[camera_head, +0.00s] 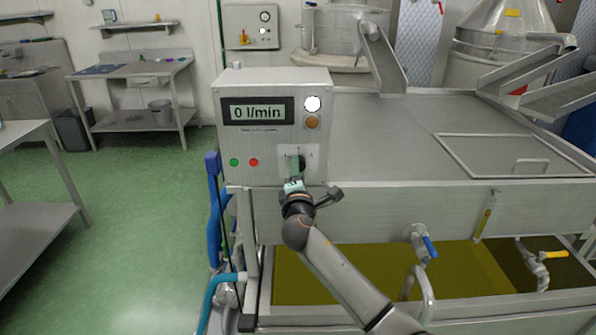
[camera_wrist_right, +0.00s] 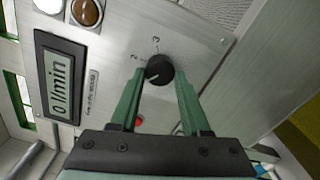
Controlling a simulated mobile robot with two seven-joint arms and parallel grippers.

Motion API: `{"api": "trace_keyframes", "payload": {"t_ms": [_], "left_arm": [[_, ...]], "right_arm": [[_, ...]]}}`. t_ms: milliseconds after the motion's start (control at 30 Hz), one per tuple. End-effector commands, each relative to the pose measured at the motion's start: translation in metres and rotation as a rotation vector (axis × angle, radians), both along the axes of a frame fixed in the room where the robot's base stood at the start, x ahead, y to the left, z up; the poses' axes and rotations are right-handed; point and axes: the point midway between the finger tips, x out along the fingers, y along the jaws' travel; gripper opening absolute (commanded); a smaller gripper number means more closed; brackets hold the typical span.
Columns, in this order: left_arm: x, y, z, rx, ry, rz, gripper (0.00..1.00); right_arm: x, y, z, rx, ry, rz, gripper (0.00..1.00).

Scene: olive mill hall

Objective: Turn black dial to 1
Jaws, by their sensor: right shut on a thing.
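The black dial (camera_wrist_right: 160,69) sits on the grey panel of the control box (camera_head: 290,80). In the wrist view its white mark points to the lower left, and the numbers 2 and 3 show beside it; a 1 cannot be made out. My right gripper (camera_wrist_right: 157,85) has its green fingers on either side of the dial, shut on it. In the head view my right gripper (camera_head: 297,163) reaches up to the panel and hides most of the dial. My left gripper is not in view.
The display (camera_head: 258,112) reads 0 l/min. A green button (camera_head: 234,162) and a red button (camera_head: 253,162) sit left of the dial. Blue-handled (camera_head: 430,246) and yellow-handled (camera_head: 554,254) valves stand below the metal tank.

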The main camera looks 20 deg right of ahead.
Motion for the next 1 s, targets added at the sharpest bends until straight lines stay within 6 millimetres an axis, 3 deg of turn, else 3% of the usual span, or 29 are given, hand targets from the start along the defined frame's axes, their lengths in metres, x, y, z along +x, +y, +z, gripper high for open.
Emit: {"api": "trace_keyframes", "payload": {"t_ms": [400,900,933,1000], "left_arm": [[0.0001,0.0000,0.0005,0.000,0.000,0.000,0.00],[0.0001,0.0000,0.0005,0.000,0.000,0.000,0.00],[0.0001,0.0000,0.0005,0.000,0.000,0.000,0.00],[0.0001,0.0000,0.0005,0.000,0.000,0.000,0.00]], "right_arm": [[0.0002,-0.0005,0.0008,-0.152,0.042,-0.001,0.00],[0.0001,-0.0006,0.0007,-0.168,0.047,-0.001,0.00],[0.0001,-0.0006,0.0007,-0.168,0.047,-0.001,0.50],[0.0002,-0.0005,0.0006,-0.167,0.047,-0.001,0.58]]}}
